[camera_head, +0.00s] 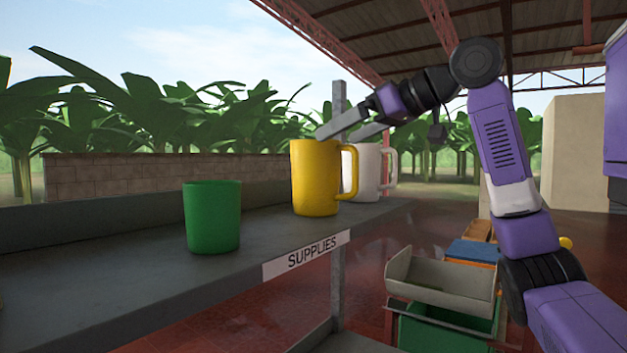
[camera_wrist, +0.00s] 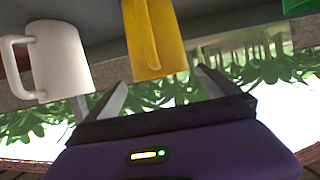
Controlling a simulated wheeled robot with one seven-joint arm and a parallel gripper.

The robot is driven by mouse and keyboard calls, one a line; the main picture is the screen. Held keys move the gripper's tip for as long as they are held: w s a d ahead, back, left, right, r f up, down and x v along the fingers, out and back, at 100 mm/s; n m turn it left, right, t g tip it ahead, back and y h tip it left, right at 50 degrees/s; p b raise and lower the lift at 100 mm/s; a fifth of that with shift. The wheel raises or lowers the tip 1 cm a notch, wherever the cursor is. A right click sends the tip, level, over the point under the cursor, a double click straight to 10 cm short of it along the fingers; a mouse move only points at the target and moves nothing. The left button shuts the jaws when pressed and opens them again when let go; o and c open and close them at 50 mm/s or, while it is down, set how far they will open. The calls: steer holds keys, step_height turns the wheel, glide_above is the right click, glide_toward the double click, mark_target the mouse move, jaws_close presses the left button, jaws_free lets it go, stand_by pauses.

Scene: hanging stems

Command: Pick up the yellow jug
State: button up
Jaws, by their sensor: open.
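The yellow jug (camera_head: 315,178) stands upright on the grey shelf (camera_head: 120,284), its handle on the right. In the wrist view, which is upside down, the yellow jug (camera_wrist: 172,38) is just ahead of the fingers, its handle toward the camera. My gripper (camera_head: 334,137) is open and empty, near the jug's rim at its upper right. In the wrist view my gripper (camera_wrist: 158,82) has its fingers spread to either side of the jug's line. I cannot tell whether a finger touches it.
A white mug (camera_head: 367,172) stands right behind the yellow jug, close to it; it also shows in the wrist view (camera_wrist: 60,62). A green cup (camera_head: 212,218) stands to the left. A SUPPLIES label (camera_head: 306,256) marks the shelf edge. A shelf post (camera_head: 339,105) rises behind the jug. Bins (camera_head: 440,285) stand below right.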

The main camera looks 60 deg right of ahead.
mark_target(322, 145)
steer(key=p+x, duration=0.1)
steer(key=x, duration=0.5)
steer(key=shift+w+p, duration=0.3)
steer(key=shift+p, duration=0.05)
steer(key=c, duration=1.6)
steer(key=shift+c, duration=0.2)
